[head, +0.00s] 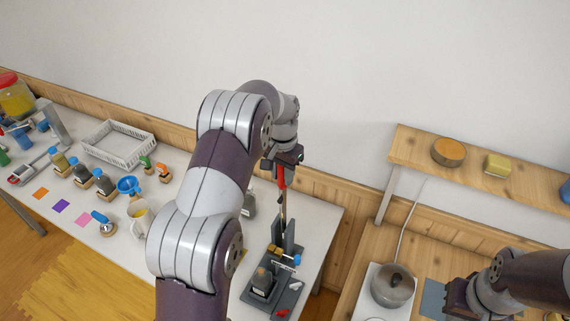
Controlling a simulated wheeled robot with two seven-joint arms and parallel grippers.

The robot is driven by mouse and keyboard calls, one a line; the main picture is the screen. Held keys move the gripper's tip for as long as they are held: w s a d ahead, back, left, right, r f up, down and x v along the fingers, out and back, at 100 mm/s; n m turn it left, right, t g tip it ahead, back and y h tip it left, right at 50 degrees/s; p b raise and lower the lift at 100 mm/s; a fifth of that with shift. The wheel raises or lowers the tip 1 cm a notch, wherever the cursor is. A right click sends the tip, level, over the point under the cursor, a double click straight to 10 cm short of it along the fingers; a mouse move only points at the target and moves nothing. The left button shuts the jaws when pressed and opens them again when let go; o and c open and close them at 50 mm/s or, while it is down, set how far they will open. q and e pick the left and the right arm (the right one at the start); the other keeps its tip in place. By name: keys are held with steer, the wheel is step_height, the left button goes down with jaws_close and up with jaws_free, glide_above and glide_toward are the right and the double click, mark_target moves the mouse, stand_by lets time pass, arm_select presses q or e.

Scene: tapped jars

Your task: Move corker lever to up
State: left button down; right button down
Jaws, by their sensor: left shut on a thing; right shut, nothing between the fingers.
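The corker (290,237) is a dark grey stand near the right end of the white table. Its lever (282,179) has a red handle and points almost straight up from the stand. My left gripper (287,160) is shut on the red handle near its top; the fingertips are partly hidden. A small dark bottle with a tan top (262,282) stands on the corker's base. My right gripper (452,298) is low at the right, shut and empty, away from the corker.
My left arm crosses the middle and hides part of the table. A mug (140,217), a blue funnel (130,185), several small jars and a white basket (118,143) stand at left. A pot (392,286) stands on the right counter, below a wooden shelf (470,179).

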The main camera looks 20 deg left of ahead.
arm_select(q)
steer(key=shift+w, duration=0.1)
stand_by(0.4)
steer(key=c, duration=1)
jaws_free()
steer(key=shift+o, duration=1)
steer(key=shift+w, duration=0.25)
steer(key=shift+f, duration=0.1)
